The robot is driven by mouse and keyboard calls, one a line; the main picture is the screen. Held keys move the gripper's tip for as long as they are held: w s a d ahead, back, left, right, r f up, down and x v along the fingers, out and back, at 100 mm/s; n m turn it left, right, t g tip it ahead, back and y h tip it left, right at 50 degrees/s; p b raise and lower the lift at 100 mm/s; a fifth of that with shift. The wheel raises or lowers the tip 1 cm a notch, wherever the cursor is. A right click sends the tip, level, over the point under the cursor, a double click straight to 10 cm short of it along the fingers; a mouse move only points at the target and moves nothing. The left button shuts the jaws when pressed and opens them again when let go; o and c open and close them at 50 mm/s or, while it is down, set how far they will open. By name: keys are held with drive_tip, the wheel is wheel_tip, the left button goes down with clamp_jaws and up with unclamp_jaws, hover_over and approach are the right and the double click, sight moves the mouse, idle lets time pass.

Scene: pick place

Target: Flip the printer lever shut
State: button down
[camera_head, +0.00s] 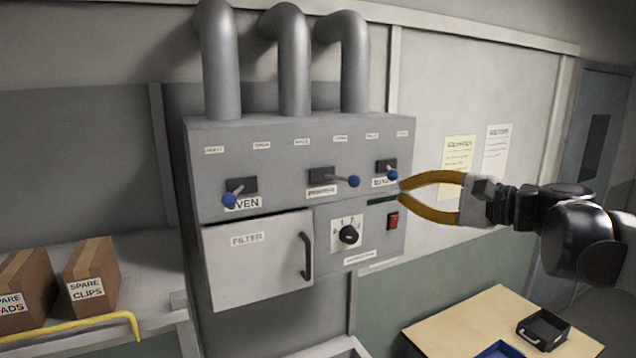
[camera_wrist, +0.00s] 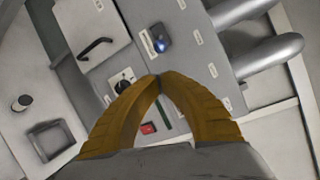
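The middle lever (camera_head: 340,179) on the grey machine has a blue knob and sits above a small label that seems to read PRINTER. Its arm points right in the head view. In the wrist view, a blue knob (camera_wrist: 160,45) that appears to be the same lever shows just beyond my fingertips. My gripper (camera_head: 401,192) is at the machine's right side, empty, its yellow fingers bowed with tips together. In the wrist view the fingertips (camera_wrist: 155,82) meet over the panel, apart from the knob. The right lever is hidden there by a finger.
The OVEN lever (camera_head: 233,194) is at left and another lever (camera_head: 388,170) at right, close to my fingertips. Below are a FILTER door (camera_head: 258,265), a dial (camera_head: 348,236) and a red switch (camera_head: 393,220). Boxes (camera_head: 92,277) stand left. A table (camera_head: 455,323) is lower right.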

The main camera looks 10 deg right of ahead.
sight(341, 178)
drive_tip(key=shift+w+a, duration=0.1)
drive_tip(key=shift+w, duration=0.05)
drive_tip(key=p+x, duration=0.2)
drive_tip(key=x, duration=0.7)
drive_tip(key=shift+w+a, duration=0.25)
drive_tip(key=shift+w, duration=0.05)
drive_tip(key=shift+s+a+m+t+h, duration=0.15)
drive_tip(key=shift+s+m+t+h, duration=0.15)
drive_tip(key=shift+s+h, duration=0.1)
